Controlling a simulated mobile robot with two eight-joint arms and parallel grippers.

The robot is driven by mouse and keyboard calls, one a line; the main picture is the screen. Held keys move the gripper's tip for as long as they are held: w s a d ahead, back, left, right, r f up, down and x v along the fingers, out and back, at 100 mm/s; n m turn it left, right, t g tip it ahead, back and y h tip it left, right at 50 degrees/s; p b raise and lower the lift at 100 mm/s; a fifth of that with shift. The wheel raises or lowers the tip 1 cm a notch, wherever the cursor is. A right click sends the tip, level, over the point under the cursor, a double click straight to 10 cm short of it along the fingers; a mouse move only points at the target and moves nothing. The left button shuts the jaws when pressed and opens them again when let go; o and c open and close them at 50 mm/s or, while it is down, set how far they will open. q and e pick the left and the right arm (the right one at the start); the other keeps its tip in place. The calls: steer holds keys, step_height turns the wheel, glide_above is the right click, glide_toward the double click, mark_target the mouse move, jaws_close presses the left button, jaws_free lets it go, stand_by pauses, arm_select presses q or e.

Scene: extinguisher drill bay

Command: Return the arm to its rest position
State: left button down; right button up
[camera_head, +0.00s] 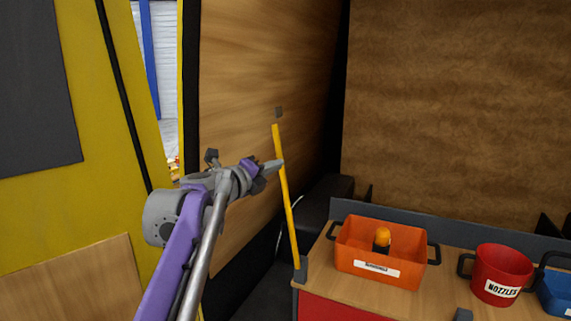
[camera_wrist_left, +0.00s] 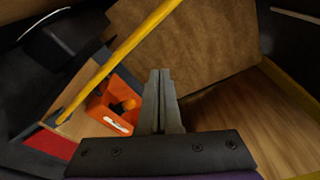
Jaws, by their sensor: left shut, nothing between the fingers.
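My left arm comes in from the lower left in the head view, with purple and grey links. My left gripper (camera_head: 276,164) is raised in front of the wooden side wall, shut and empty. Its fingertips overlap the yellow pole in the picture; I cannot tell whether they touch. In the left wrist view the two fingers (camera_wrist_left: 160,74) lie together with nothing between them. My right gripper is in neither view.
A yellow pole (camera_head: 288,205) rises from the bench corner. On the wooden bench (camera_head: 325,270) stand an orange bin (camera_head: 360,258) holding an orange-topped item (camera_head: 383,237), a red "NOZZLES" pot (camera_head: 497,268) and a blue container (camera_head: 556,294). A yellow panel (camera_head: 90,205) stands left.

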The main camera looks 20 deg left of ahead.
arm_select(q)
steer(key=shift+s+d, duration=0.25)
steer(key=shift+s, duration=0.15)
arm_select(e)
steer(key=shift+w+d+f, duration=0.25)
arm_select(q)
steer(key=shift+s+a, duration=0.1)
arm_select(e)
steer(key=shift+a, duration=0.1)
